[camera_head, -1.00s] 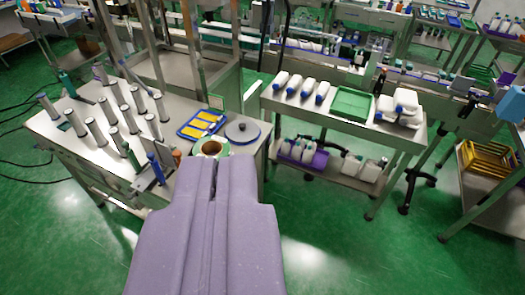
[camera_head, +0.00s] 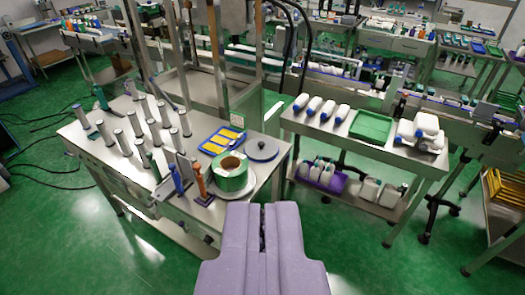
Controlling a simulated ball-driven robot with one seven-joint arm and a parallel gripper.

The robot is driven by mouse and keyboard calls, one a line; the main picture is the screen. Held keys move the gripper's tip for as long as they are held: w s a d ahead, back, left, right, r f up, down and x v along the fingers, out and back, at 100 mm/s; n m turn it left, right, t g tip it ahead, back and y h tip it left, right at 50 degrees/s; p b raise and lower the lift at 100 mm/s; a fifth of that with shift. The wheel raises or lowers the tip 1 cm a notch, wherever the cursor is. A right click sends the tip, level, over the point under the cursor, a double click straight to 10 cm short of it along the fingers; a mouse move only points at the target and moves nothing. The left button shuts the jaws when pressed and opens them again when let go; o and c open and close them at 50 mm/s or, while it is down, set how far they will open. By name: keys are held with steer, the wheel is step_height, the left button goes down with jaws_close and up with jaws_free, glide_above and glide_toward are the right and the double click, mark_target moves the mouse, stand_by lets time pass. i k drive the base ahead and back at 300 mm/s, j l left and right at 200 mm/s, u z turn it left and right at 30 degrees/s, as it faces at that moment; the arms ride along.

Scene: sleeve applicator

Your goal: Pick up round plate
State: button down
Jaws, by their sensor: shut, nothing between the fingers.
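A round grey plate (camera_head: 261,150) with a small dark knob on top lies flat near the right end of the steel table (camera_head: 120,200). Just left of and in front of it, a roll of green tape (camera_head: 231,174) sits on a pale round base. My purple gripper (camera_head: 262,205) is in the lower middle of the picture. Its two fingers are shut with only a thin dark slit between them, and it is empty. In the picture its tips are below the grey plate and apart from it.
A blue tray with yellow pieces (camera_head: 222,140) lies left of the plate. Several upright grey cylinders (camera_head: 150,130) and an orange-handled tool (camera_head: 200,180) stand on the table. A second bench (camera_head: 350,145) holds white bottles and a green tray (camera_head: 371,127). Green floor is open in front.

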mark_target(261, 149)
steer(key=u, duration=0.35)
steer(key=i+l+u, duration=0.2)
steer(key=u, duration=0.15)
steer(key=i+l+u, duration=0.2)
steer(key=u, duration=0.15)
steer(key=i+l+u, duration=0.1)
steer(key=l+u, duration=0.25)
steer(key=i+l+u, duration=0.1)
steer(key=l, duration=0.4)
steer(key=i+l+u, duration=0.15)
steer(key=l, duration=0.35)
steer(key=i+l+u, duration=0.1)
steer(key=i+l, duration=0.15)
steer(key=l, duration=0.25)
steer(key=i+l+u, duration=0.15)
steer(key=l, duration=0.4)
steer(key=l+u, duration=0.1)
steer(key=l, duration=0.4)
steer(key=i+l, duration=0.1)
steer(key=l, duration=0.85)
steer(key=i+l, duration=0.15)
steer(key=l, duration=0.3)
steer(key=i+l, duration=0.1)
steer(key=l, duration=0.4)
